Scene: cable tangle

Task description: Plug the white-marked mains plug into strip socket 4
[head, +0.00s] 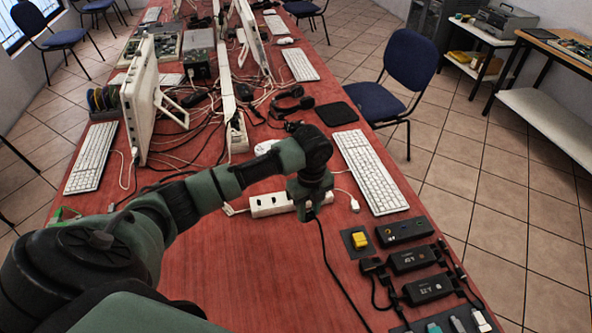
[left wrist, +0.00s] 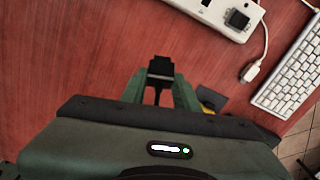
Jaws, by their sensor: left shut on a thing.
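The white power strip (head: 268,205) lies on the red table, and my left gripper (head: 309,212) hides its right end in the head view. The left wrist view shows part of the strip (left wrist: 196,12) at the top, with a dark grey square piece (left wrist: 237,20) on its end. My left gripper (left wrist: 159,80) is shut on a black plug (left wrist: 160,68), apart from the strip in the picture. A black cable (head: 328,262) hangs from the gripper toward the table's front. My right gripper is not in view.
A white keyboard (head: 370,172) and a loose white cable connector (head: 354,205) lie right of the strip. A yellow block (head: 359,240) and black boxes (head: 410,259) lie at the front right. Tangled cables and a monitor (head: 140,100) stand behind. Red tabletop left of the hanging cable is clear.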

